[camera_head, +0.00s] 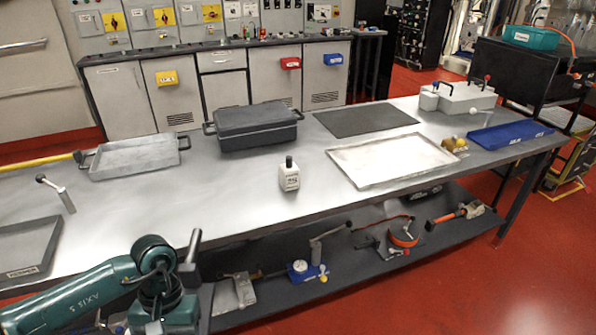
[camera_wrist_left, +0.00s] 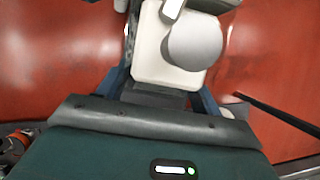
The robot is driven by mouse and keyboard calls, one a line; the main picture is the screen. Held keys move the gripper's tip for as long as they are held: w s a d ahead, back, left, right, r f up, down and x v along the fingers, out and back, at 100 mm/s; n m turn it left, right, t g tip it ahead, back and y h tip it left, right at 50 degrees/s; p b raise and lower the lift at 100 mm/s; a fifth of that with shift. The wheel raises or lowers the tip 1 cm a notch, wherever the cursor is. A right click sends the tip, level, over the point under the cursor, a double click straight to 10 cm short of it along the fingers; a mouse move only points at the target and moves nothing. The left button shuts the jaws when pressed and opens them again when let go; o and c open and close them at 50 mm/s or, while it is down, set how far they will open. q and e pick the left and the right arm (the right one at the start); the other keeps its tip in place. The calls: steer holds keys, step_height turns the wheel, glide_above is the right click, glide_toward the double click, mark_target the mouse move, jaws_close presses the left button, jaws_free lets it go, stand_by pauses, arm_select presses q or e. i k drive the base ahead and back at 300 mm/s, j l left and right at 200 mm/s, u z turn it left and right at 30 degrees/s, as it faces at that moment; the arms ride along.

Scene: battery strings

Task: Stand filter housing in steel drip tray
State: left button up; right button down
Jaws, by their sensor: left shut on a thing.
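My left gripper (camera_wrist_left: 163,85) is shut on a cream, block-like thing with a round grey knob in the left wrist view; I take it to be the filter housing (camera_wrist_left: 160,62). Red floor shows behind it. In the head view my left arm is at the lower left, in front of the table; its fingers and the held housing cannot be made out there. A shallow, pale metal tray (camera_head: 362,180) lies empty on the right half of the table and looks like the steel drip tray. My right gripper is not in view.
A dark tray (camera_head: 42,247) is front left. The table's front middle is clear.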

mark_target(379, 161)
steer(key=i+l, duration=0.1)
steer(key=l, duration=0.45)
steer(key=i+l, duration=0.15)
steer(key=l, duration=0.4)
steer(key=i+l, duration=0.1)
steer(key=l, duration=0.5)
steer(key=i+l, duration=0.1)
steer(key=l, duration=0.45)
steer(key=i+l, duration=0.1)
steer(key=l, duration=0.45)
steer(key=i+l, duration=0.15)
steer(key=l, duration=0.4)
steer(key=i+l, duration=0.1)
steer(key=l, duration=0.45)
steer(key=u, duration=0.05)
